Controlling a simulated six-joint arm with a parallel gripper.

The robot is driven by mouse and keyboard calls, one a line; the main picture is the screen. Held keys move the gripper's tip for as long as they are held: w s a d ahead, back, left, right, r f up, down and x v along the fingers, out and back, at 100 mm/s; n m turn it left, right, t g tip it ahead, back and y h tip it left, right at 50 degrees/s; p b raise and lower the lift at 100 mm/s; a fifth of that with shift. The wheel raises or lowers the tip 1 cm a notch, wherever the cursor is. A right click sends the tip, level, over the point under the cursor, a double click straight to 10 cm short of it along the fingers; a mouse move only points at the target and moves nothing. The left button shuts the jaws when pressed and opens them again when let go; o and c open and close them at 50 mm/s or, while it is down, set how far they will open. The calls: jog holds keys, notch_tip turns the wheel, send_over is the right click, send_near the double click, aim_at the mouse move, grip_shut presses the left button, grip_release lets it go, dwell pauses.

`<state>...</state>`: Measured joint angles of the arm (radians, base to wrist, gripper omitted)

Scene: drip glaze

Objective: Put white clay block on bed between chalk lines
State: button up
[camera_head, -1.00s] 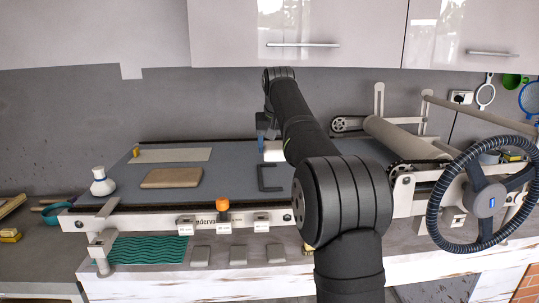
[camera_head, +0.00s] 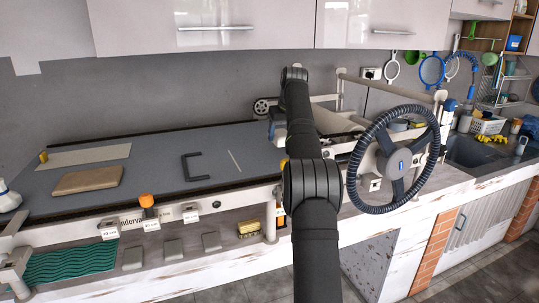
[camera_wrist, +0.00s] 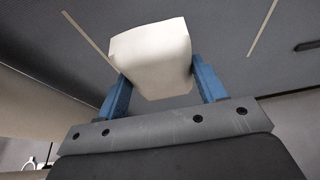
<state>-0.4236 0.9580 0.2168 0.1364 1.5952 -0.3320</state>
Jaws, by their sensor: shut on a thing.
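My gripper (camera_wrist: 162,80) has blue fingers shut on the white clay block (camera_wrist: 152,52) in the wrist view. The block is held over the grey bed (camera_wrist: 215,25); I cannot tell whether it touches it. One chalk line (camera_wrist: 88,40) runs to the left of the block and another chalk line (camera_wrist: 262,28) to its right, so the block appears between them in this view. In the head view, one chalk line (camera_head: 235,160) shows on the bed (camera_head: 150,160). The block and the fingertips are hidden behind my arm there.
A black bracket (camera_head: 184,168) and a tan slab (camera_head: 88,181) lie on the bed to the left. The roller (camera_head: 328,121) and the large handwheel (camera_head: 395,160) stand to the right. A low front rail (camera_head: 245,191) edges the bed.

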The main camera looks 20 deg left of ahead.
jog(key=shift+w+d+f, duration=0.15)
jog(key=shift+d+f, duration=0.05)
jog(key=shift+f, duration=2.3)
jog(key=o, duration=1.3)
jog(key=shift+f, duration=0.2)
jog(key=shift+r, duration=0.1)
jog(key=v, duration=1.2)
